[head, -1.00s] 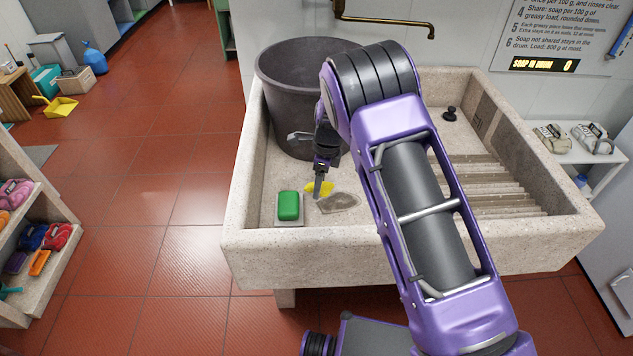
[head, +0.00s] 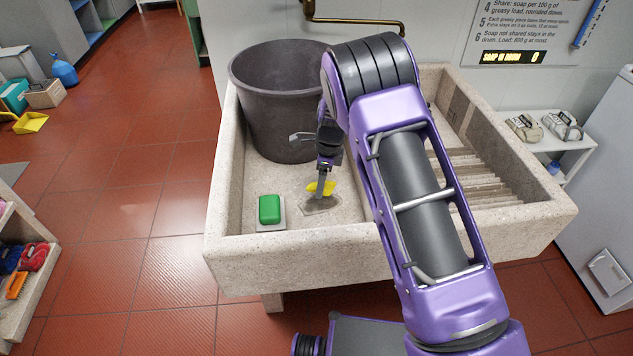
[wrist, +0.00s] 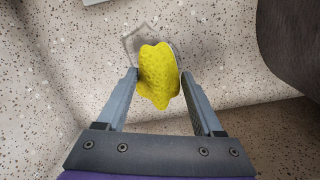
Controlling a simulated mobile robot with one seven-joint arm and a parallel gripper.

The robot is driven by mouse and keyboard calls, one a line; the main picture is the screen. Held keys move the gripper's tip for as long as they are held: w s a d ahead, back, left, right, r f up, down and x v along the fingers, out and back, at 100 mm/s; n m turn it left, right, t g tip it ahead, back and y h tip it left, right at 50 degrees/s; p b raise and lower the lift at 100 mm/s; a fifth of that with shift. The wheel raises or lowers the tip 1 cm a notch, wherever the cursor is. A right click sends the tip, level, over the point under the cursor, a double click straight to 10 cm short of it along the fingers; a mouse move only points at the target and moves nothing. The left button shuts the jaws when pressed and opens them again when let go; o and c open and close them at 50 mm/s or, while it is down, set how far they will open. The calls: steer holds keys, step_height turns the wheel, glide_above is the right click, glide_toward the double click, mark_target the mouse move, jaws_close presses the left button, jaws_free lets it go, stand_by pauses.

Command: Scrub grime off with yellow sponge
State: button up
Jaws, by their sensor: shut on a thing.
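The yellow sponge (head: 328,188) is between the fingers of my gripper (head: 319,196), which is shut on it, low over the basin floor. In the wrist view the lumpy sponge (wrist: 158,78) shows between the two fingers of my gripper (wrist: 159,76). The grime patch (head: 321,206) is a grey-brown stain on the basin floor, right by the sponge. In the wrist view the sponge overlaps a faint, pale-edged patch (wrist: 136,38) and hides part of it. I cannot tell whether the sponge presses on the stone.
The stone basin (head: 330,258) has raised walls. A green soap block (head: 270,209) sits on a pale dish to the left of the patch. A large dark tub (head: 270,110) stands close behind my gripper. Washboard ridges (head: 480,175) lie to the right, partly behind my arm.

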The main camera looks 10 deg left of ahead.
steer(key=shift+w+d+r, duration=0.1)
steer(key=shift+w+d, duration=0.2)
steer(key=shift+d, duration=0.75)
steer(key=shift+w+d+r, duration=0.1)
steer(key=shift+w+d, duration=0.2)
steer(key=shift+d, duration=0.8)
steer(key=shift+w+d, duration=0.3)
steer(key=shift+d, duration=0.75)
steer(key=shift+s+d+r+p, duration=0.15)
steer(key=shift+s+d, duration=0.15)
steer(key=shift+s, duration=0.3)
steer(key=shift+s+d+f+p, duration=0.15)
steer(key=shift+s+d, duration=0.15)
steer(key=shift+s, duration=0.25)
steer(key=shift+s+a+r+p, duration=0.15)
steer(key=shift+s+a+p, duration=0.4)
steer(key=shift+a, duration=1.7)
steer(key=shift+s+a+r+p, duration=0.2)
steer(key=shift+s+a+p, duration=0.4)
steer(key=shift+a, duration=1.6)
steer(key=shift+s+a+r+p, duration=0.2)
steer(key=shift+s+a, duration=0.6)
steer(key=shift+a, duration=1.45)
steer(key=shift+a+r, duration=0.1)
steer(key=shift+a, duration=0.05)
steer(key=w+d, duration=0.3)
steer(key=d, duration=1)
steer(key=shift+w+r, duration=0.35)
steer(key=shift+d, duration=0.1)
